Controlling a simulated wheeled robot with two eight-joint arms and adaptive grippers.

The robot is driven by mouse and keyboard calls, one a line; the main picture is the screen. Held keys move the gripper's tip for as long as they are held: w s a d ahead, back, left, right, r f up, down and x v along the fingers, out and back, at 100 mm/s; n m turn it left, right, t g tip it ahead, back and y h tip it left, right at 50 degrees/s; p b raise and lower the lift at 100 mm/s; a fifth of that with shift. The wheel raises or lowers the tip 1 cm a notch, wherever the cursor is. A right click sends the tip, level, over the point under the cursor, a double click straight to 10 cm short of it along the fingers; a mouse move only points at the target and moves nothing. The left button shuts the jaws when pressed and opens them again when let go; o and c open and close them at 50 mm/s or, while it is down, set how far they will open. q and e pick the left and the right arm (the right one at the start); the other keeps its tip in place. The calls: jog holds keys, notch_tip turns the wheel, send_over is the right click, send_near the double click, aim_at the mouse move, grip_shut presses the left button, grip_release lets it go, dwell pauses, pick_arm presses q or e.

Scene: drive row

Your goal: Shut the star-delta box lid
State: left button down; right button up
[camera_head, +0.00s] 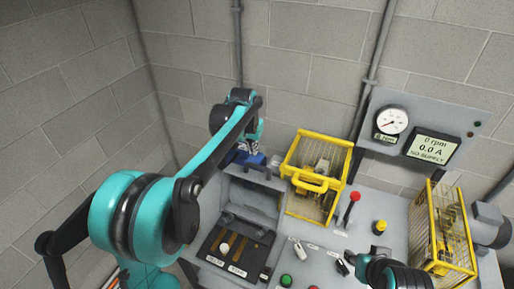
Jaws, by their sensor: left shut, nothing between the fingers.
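The star-delta box (208,246) is a grey box with its dark inside showing, with brass-coloured links and a pale round knob in it. Its grey lid (254,196) stands raised at the back edge, open. My left gripper (247,149) is shut and empty, behind and above the lid's upper edge, near a blue part (257,160); I cannot tell if it touches the lid. My left arm passes across the box's left side. My right arm's dark end (375,266) shows at the bottom right; its fingers are not clear.
A yellow mesh guard (316,153) stands right of the lid, and another (446,231) at the far right. A red-knobbed lever (351,209), a yellow button (380,226) and small switches sit on the bench. A gauge panel (465,121) stands behind, reading NO SUPPLY.

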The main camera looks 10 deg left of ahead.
pick_arm(q)
jog(key=w+f+g+p, duration=0.15)
jog(key=w+p, duration=0.25)
jog(key=w, duration=0.4)
notch_tip(320, 180, down, 11)
jog(key=w, duration=0.3)
jog(key=shift+m, duration=0.3)
jog(key=s, duration=0.3)
jog(key=s+p, duration=0.1)
jog(key=shift+s+r, duration=0.15)
jog(key=shift+r, duration=0.2)
jog(key=shift+f, duration=0.1)
pick_arm(e)
notch_tip(320, 180, up, 7)
jog(key=shift+f, duration=0.15)
